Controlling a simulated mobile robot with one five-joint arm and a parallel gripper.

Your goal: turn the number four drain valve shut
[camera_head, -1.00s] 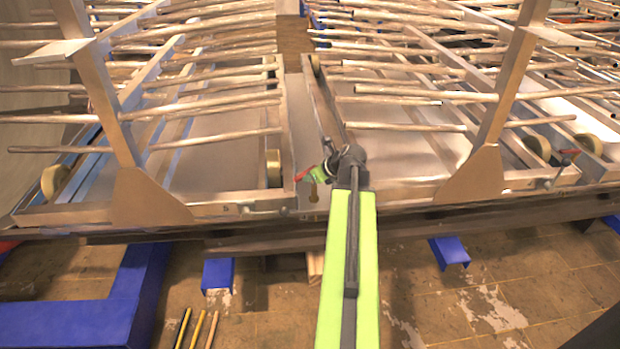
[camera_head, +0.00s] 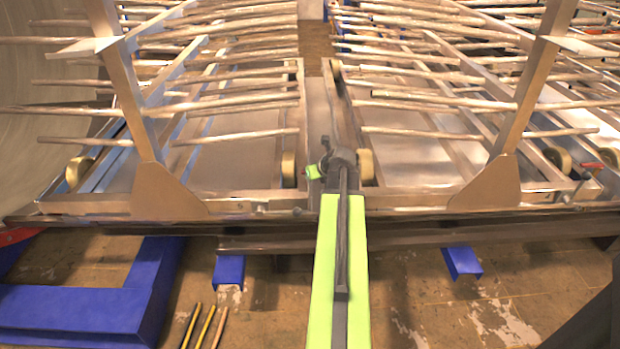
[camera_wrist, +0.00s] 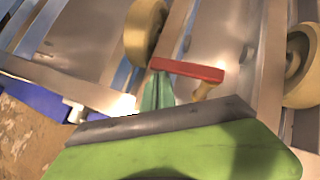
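A red valve handle (camera_wrist: 192,70) on a brass-coloured stem (camera_wrist: 207,90) shows in the wrist view, between two cream wheels. My gripper (camera_head: 317,170) is at the front rail between the two racks in the head view. Its broad green jaw with a dark grey edge (camera_wrist: 160,122) fills the bottom of the wrist view. A narrow green piece stands just left of the handle, overlapping its left end in the picture; I cannot tell whether they touch. In the head view my gripper hides this handle. No valve number is readable.
Another red-handled valve (camera_head: 591,168) sits on the front rail at the far right. Rows of metal rods (camera_head: 235,103) and slanted posts (camera_head: 127,90) rise around my arm. Blue supports (camera_head: 228,271) and several thin sticks (camera_head: 204,325) are on the floor below.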

